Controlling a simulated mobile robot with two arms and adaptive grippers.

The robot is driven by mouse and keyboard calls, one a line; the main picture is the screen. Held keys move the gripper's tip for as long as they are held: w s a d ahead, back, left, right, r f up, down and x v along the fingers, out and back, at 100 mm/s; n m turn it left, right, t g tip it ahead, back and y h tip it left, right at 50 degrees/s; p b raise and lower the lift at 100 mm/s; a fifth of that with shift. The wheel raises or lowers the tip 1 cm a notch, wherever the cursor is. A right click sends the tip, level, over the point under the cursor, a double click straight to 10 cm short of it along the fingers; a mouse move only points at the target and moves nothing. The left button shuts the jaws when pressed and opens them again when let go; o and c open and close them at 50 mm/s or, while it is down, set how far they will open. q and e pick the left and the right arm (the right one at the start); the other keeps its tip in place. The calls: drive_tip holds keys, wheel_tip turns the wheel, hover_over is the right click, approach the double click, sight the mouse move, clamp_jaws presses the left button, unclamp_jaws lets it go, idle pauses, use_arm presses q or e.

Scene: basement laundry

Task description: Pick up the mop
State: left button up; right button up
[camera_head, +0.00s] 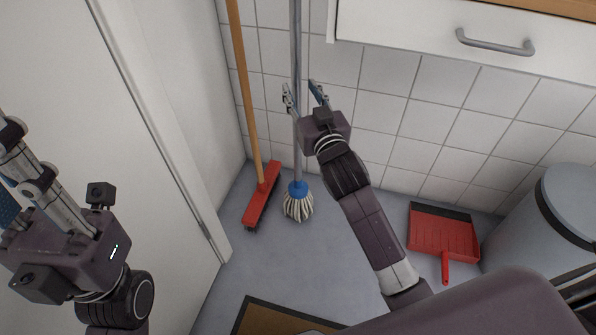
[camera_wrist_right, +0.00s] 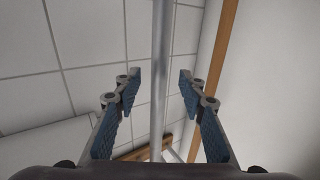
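The mop stands upright against the tiled wall, with a grey metal handle (camera_head: 296,50) and a blue head with white strings (camera_head: 298,202) on the floor. My right gripper (camera_head: 302,90) is open at the handle's upper part. In the right wrist view, the handle (camera_wrist_right: 159,75) runs between the two open blue-padded fingers (camera_wrist_right: 159,77) with a gap on each side, touching neither. My left gripper (camera_head: 8,165) is at the left edge, away from the mop and partly cut off, so its opening cannot be judged.
A red broom (camera_head: 262,195) with a wooden handle stands just left of the mop. A red dustpan (camera_head: 442,234) and a grey bin (camera_head: 550,215) are at the right. A white drawer (camera_head: 430,30) overhangs at upper right. A white door (camera_head: 90,130) is at left, a brown mat (camera_head: 270,318) below.

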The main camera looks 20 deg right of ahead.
sight(298, 87)
drive_tip(key=w, duration=0.1)
drive_tip(key=w+b, duration=0.1)
drive_tip(key=w, duration=0.1)
drive_tip(key=shift+w+d+f, duration=0.1)
drive_tip(key=shift+w+f, duration=0.15)
drive_tip(key=shift+f, duration=0.1)
drive_tip(key=shift+w+r, duration=0.15)
drive_tip(key=shift+w, duration=0.15)
clamp_jaws()
drive_tip(key=shift+r, duration=0.1)
